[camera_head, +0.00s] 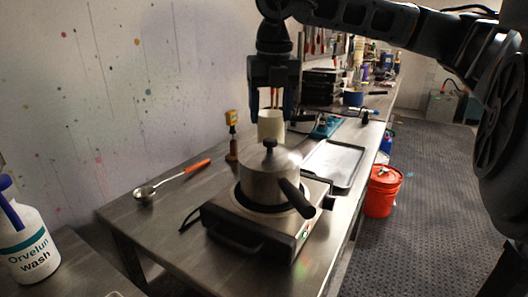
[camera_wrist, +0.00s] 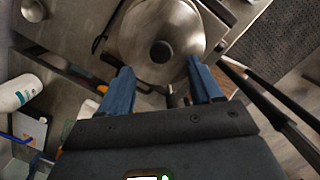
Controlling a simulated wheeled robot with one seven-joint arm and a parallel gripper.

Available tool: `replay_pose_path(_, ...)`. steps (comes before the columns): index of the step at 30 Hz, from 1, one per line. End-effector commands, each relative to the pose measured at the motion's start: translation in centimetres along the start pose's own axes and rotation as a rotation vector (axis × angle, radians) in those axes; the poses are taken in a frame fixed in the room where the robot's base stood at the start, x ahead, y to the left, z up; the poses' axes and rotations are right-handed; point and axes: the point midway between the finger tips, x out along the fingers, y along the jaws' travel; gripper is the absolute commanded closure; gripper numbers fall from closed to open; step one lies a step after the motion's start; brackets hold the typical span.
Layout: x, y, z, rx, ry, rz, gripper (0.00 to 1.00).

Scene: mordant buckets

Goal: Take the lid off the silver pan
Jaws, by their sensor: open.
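The silver pan (camera_head: 262,187) stands on a hot plate (camera_head: 262,228) on the metal bench, its dark handle pointing toward the front right. Its domed lid (camera_head: 285,157) is on it, with a dark round knob (camera_head: 270,144) on top. The lid (camera_wrist: 135,32) and knob (camera_wrist: 160,51) also show in the wrist view, just beyond the fingertips. My gripper (camera_head: 270,112) is open and empty, pointing down above the pan. In the wrist view its two blue fingers (camera_wrist: 158,80) are spread, with the knob beyond them and between their lines.
A ladle (camera_head: 146,193) with an orange handle lies to the left. A white cup (camera_head: 271,125) and a yellow-topped tool (camera_head: 232,132) stand behind the pan. A metal tray (camera_head: 336,163) lies to the right. A red bucket (camera_head: 382,191) is beside the bench.

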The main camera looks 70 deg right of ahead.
Motion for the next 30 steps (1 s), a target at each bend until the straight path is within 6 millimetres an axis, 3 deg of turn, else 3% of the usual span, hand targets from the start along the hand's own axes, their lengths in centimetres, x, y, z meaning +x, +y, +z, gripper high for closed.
replay_pose_path(15, 6.0, -0.1, -0.3, -0.003, 0.002, 0.005, 0.36)
replay_pose_path(23, 6.5, -0.1, -0.3, -0.004, 0.001, 0.004, 0.36)
replay_pose_path(30, 6.4, 0.0, -0.3, -0.004, 0.001, 0.005, 0.56)
